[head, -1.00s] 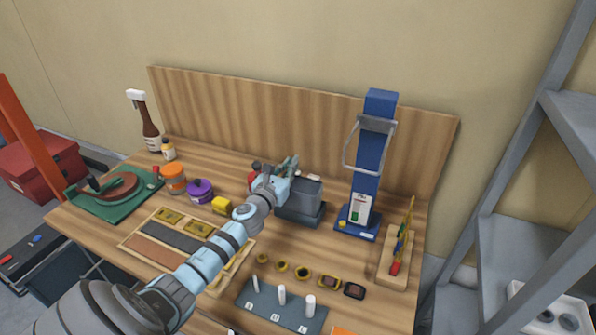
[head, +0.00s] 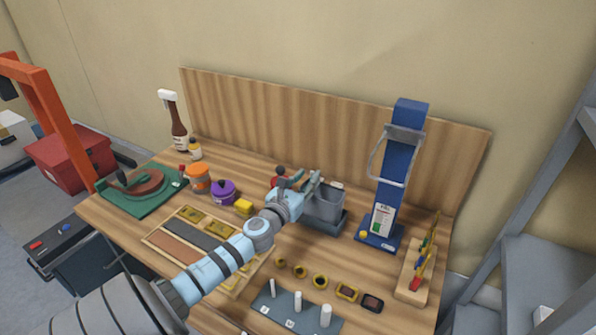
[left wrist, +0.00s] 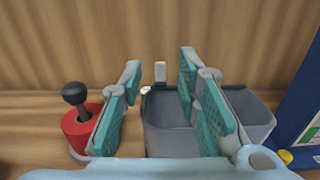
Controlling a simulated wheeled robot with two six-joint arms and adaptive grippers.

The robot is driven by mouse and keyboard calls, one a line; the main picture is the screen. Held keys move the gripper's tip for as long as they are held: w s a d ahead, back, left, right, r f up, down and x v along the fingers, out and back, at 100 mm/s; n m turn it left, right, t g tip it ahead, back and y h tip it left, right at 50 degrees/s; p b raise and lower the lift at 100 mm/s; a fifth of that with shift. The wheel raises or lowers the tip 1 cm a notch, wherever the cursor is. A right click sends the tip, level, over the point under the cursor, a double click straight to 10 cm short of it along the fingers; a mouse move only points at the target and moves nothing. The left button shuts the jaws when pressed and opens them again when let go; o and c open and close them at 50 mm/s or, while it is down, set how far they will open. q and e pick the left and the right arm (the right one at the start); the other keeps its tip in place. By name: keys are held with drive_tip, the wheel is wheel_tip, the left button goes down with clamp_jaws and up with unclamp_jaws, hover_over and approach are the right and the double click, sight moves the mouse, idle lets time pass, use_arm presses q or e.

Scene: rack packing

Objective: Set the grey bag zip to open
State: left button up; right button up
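The grey bag (head: 323,208) stands on the wooden bench in front of the back board, and its top is open with the hollow inside showing. In the left wrist view the bag (left wrist: 170,141) shows a dark inside behind and between my fingers. A small pale tab (left wrist: 160,72) stands up at its back edge; I cannot tell if it is the zip pull. My left gripper (head: 303,183) is open at the bag's upper left, its fingers spread and nothing seen between them. The right finger overlaps the bag in view; contact is unclear. My right gripper is not in view.
A red pot with a black knob (left wrist: 80,128) is close left of the left finger. A blue stand (head: 396,170) with a metal loop rises to the right. A purple jar (head: 223,192) and yellow block (head: 243,207) sit left. A peg plate (head: 285,318) lies in front.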

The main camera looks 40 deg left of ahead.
use_arm(q)
drive_tip(key=v, duration=0.8)
drive_tip(key=shift+s, duration=0.1)
